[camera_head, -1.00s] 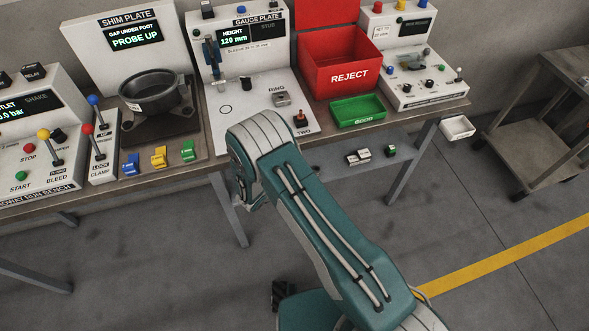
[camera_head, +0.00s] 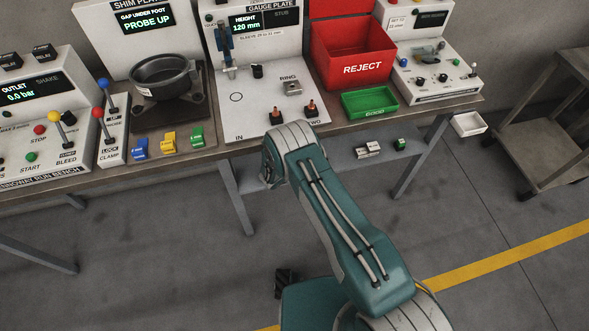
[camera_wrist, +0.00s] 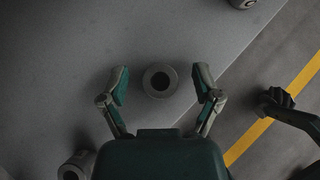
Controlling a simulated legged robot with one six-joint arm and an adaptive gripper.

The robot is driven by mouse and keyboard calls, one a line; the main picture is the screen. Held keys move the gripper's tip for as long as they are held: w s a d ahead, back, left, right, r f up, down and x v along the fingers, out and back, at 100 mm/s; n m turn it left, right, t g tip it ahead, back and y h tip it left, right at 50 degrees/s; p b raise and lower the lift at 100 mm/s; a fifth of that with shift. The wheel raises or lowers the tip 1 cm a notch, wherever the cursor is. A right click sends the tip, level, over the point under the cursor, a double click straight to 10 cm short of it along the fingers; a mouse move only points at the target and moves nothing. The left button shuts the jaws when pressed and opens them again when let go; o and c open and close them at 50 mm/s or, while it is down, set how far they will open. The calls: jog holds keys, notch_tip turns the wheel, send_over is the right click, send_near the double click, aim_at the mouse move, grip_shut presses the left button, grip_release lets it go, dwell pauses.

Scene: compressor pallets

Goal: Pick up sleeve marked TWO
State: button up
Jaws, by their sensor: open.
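In the wrist view my gripper (camera_wrist: 161,76) is open, one finger on each side of a grey hollow sleeve (camera_wrist: 160,80). The sleeve is seen end-on from above, with a dark bore, and gaps show between it and both fingers. I can read no mark on it. A second grey sleeve (camera_wrist: 76,166) is at the lower left, partly hidden by my wrist. A round grey part (camera_wrist: 242,2) is cut off at the top right. In the head view my gripper is hidden behind my arm.
The grey surface (camera_wrist: 60,60) ends at a diagonal edge, with floor beyond. The bench holds the gauge plate (camera_head: 238,130), a red REJECT bin (camera_head: 362,70) and a green GOOD tray (camera_head: 369,114). A lower shelf (camera_head: 345,163) carries small parts. A cart (camera_head: 540,165) stands right.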

jog(key=shift+a, duration=0.25)
jog(key=shift+d, duration=0.35)
grip_shut()
jog(key=shift+a, duration=0.15)
